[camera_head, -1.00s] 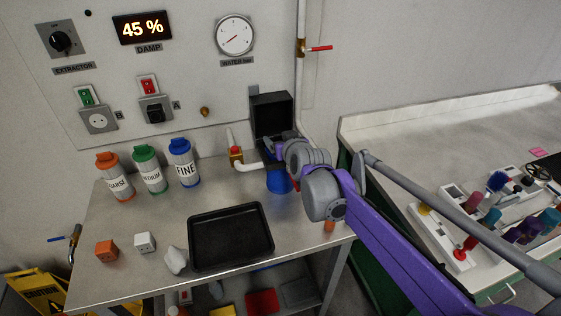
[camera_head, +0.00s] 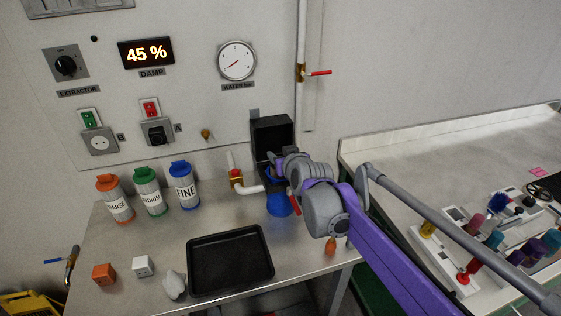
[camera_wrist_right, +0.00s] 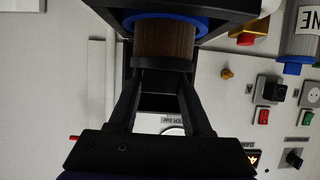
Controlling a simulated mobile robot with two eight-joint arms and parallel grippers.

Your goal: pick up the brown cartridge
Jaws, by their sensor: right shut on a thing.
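The brown cartridge (camera_wrist_right: 165,40), with a ribbed brown body and a blue ring (camera_wrist_right: 165,18), shows at the top of the right wrist view. My right gripper (camera_wrist_right: 164,68) is shut on it, with one dark finger on each side. In the head view the right gripper is mostly hidden by my own wrist, near the open black box (camera_head: 272,134) at the back of the table. The cartridge cannot be made out clearly there. Dark walls frame the cartridge in the wrist view; I cannot tell how far inside them it sits. My left gripper is not in view.
A blue cup-like part (camera_head: 280,206) and a white pipe (camera_head: 250,188) are close to the gripper. A black tray (camera_head: 230,290) lies in front. Bottles labelled COARSE, MEDIUM and FINE (camera_head: 183,186) stand to the left.

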